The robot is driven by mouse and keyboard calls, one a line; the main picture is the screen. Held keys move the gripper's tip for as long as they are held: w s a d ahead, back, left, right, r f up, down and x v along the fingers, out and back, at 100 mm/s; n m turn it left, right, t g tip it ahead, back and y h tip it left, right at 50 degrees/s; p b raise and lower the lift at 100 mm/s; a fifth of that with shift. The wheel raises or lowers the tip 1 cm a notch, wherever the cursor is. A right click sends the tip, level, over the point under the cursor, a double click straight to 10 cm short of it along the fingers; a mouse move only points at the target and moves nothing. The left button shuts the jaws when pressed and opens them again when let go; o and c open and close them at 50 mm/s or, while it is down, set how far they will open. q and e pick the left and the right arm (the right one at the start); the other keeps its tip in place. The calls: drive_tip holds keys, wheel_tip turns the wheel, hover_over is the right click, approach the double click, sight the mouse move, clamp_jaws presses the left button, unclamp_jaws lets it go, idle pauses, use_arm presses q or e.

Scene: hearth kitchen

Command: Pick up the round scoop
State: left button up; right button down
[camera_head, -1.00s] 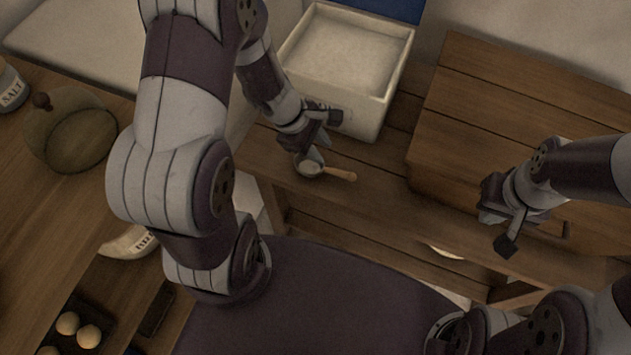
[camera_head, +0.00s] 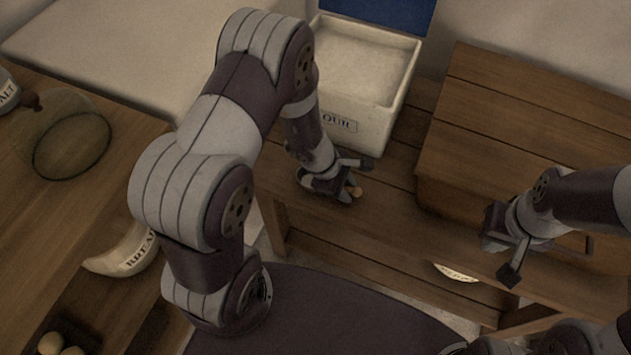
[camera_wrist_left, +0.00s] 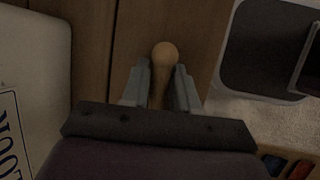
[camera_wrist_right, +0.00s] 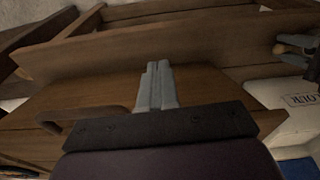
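The round scoop shows mainly by its wooden handle, whose knob end (camera_wrist_left: 165,52) stands between the fingers in the left wrist view. In the head view only a bit of the handle (camera_head: 356,191) shows beside my left gripper (camera_head: 338,187); the scoop's bowl is hidden by the gripper. The fingers of my left gripper (camera_wrist_left: 160,85) lie close along both sides of the handle, with little or no gap. The scoop is over the wooden bench, and I cannot tell whether it touches it. My right gripper (camera_wrist_right: 158,75) is shut and empty, to the right over the bench.
A white flour bin (camera_head: 385,130) stands behind my left gripper. A wooden chest (camera_head: 520,130) is on the right. The bench (camera_head: 385,215) is clear between them. A table at left holds a glass dome (camera_head: 72,147).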

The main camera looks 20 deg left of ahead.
use_arm(q)
clamp_jaws()
drive_tip(key=shift+r, duration=0.15)
drive_tip(key=shift+r+p, duration=0.3)
drive_tip(key=shift+r, duration=0.1)
drive_tip(key=r, duration=0.1)
drive_tip(key=r+p, duration=0.1)
drive_tip(key=r, duration=0.1)
drive_tip(key=shift+s+d+r, duration=0.15)
drive_tip(key=shift+d+r, duration=0.15)
drive_tip(key=shift+d, duration=0.1)
drive_tip(key=s+d+r+p, duration=0.1)
drive_tip(key=s+d+r, duration=0.4)
drive_tip(key=d, duration=0.4)
drive_tip(key=shift+s+d+r+p, duration=0.2)
drive_tip(key=shift+r+p, duration=0.2)
drive_tip(key=shift+r, duration=0.25)
